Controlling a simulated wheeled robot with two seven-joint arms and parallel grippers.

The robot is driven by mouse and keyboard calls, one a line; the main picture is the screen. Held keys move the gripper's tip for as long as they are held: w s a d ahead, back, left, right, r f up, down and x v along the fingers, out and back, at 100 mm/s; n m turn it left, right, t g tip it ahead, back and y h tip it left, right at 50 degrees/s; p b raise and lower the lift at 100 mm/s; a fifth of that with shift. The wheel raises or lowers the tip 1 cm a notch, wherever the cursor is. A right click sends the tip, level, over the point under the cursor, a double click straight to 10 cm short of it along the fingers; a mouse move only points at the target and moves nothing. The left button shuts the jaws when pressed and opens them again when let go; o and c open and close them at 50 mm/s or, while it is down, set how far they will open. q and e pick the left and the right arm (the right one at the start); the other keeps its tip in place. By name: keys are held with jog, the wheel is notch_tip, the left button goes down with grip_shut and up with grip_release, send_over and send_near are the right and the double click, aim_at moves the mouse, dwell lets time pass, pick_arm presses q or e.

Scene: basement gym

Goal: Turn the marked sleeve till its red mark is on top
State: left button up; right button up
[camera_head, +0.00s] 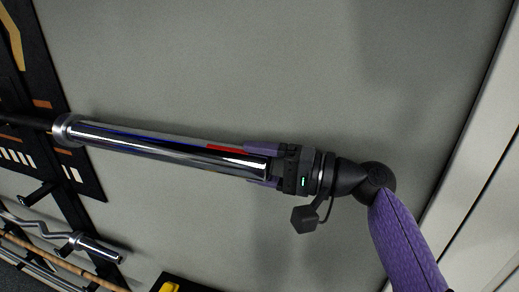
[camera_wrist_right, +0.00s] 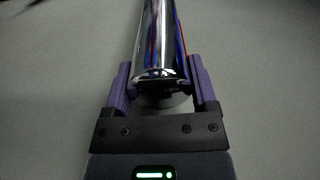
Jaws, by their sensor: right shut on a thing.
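The chrome barbell sleeve (camera_head: 165,148) runs from a collar (camera_head: 68,130) at the left to my right gripper (camera_head: 260,164). A red mark (camera_head: 228,149) shows along its upper edge close to the gripper, and a thin blue streak lies further left. In the right wrist view the sleeve (camera_wrist_right: 155,40) points away from me, with red (camera_wrist_right: 178,35) and blue streaks on its right side. My right gripper's purple fingers (camera_wrist_right: 160,80) are shut on the sleeve's free end, one on each side. My left gripper is not in view.
A black rack (camera_head: 75,165) stands at the left, with a curled chrome bar (camera_head: 90,247) and a wooden stick (camera_head: 60,262) low on it. A yellow item (camera_head: 169,287) shows at the bottom edge. The grey wall around the sleeve is bare.

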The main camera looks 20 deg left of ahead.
jog(key=shift+m+p, duration=1.2)
jog(key=shift+m, duration=0.5)
jog(key=o, duration=1.2)
jog(key=shift+c, duration=0.2)
jog(key=shift+f, duration=0.1)
